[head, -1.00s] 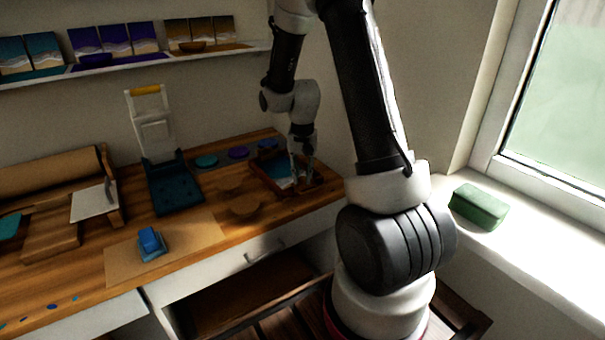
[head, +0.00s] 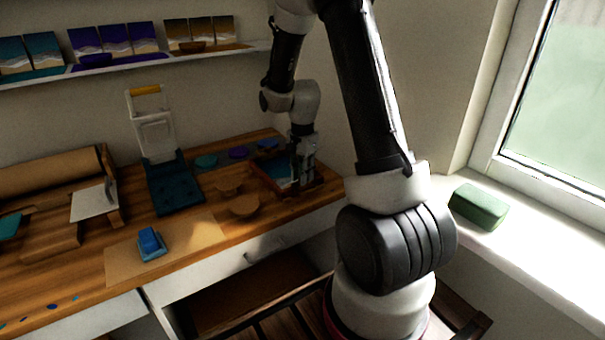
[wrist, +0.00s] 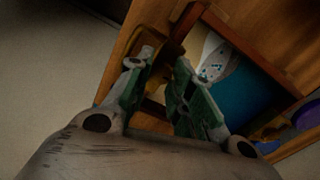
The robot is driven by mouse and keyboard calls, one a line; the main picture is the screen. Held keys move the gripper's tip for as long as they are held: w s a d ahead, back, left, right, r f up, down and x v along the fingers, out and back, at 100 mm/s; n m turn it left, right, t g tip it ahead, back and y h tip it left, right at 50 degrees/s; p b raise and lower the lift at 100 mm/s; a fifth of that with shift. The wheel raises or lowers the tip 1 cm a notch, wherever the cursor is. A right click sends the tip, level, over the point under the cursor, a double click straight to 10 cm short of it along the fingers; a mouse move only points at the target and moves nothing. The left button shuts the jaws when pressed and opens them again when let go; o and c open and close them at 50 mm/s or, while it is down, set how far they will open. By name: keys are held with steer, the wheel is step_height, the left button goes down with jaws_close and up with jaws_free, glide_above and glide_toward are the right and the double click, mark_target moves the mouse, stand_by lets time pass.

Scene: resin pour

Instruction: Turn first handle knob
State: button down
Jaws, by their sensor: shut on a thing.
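A wooden tray (head: 270,186) with a teal and white beach picture inside sits at the right end of the bench. It also shows in the wrist view (wrist: 258,50), with a white and teal surface inside its brown rim. My gripper (head: 303,182) points down at the tray's right end. In the wrist view its green-padded fingers (wrist: 166,88) close around a small brass-brown handle knob (wrist: 170,52) at the tray's end. The fingers hide most of the knob. In the head view my gripper hides it.
A teal press-like stand (head: 172,188) and a blue block (head: 149,241) are further left. A wall (head: 335,110) is close behind my gripper. An open drawer (head: 250,297) is below.

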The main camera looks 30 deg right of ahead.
stand_by(0.4)
steer(key=c, duration=1.2)
jaws_free()
step_height(320, 180, up, 12)
